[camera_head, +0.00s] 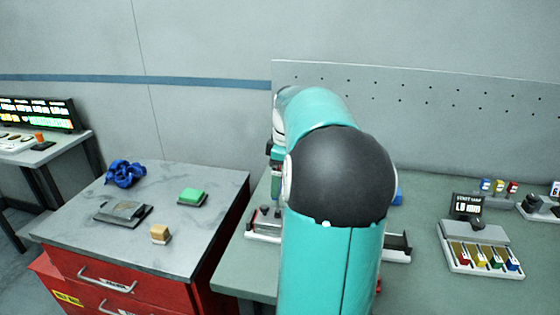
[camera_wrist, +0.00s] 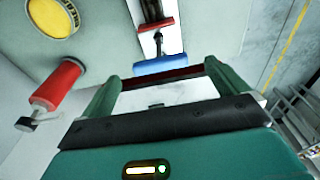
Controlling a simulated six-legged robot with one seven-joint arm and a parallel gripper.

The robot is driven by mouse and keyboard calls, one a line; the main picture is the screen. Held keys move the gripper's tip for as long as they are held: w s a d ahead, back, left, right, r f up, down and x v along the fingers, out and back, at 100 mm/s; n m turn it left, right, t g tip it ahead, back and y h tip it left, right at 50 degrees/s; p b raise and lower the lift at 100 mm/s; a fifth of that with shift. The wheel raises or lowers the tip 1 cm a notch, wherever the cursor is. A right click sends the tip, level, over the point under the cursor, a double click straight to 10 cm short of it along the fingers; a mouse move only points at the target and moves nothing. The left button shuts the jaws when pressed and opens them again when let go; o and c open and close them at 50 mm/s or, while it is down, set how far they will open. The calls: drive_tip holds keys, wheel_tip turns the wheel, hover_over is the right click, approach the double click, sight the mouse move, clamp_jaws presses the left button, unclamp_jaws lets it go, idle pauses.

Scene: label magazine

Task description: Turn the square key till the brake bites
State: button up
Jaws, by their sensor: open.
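I cannot pick out the square key for certain in either view. A dark red bar shows across that gap, and a blue piece (camera_wrist: 160,64) lies just beyond the fingertips. A small red crosspiece (camera_wrist: 155,25) on a dark stem stands over a white strip farther off. A red cylinder with a pale end (camera_wrist: 60,82) is left of the fingers. In the head view my arm hides my gripper and most of a white-based device (camera_head: 262,238) on the green bench.
A red drawer cabinet (camera_head: 125,285) at left bears a blue coiled strap (camera_head: 125,173), a green block (camera_head: 192,196), a grey plate device (camera_head: 123,212) and a tan block (camera_head: 160,234). A tray of coloured pieces (camera_head: 482,260) stands at right. A pegboard (camera_head: 440,100) backs the bench.

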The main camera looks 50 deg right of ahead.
drive_tip(key=f, duration=0.4)
drive_tip(key=w+f, duration=0.1)
drive_tip(key=f, duration=0.2)
drive_tip(key=shift+a+f, duration=0.1)
drive_tip(key=shift+a, duration=0.1)
drive_tip(key=c, duration=1.1)
drive_tip(key=shift+m, duration=1.5)
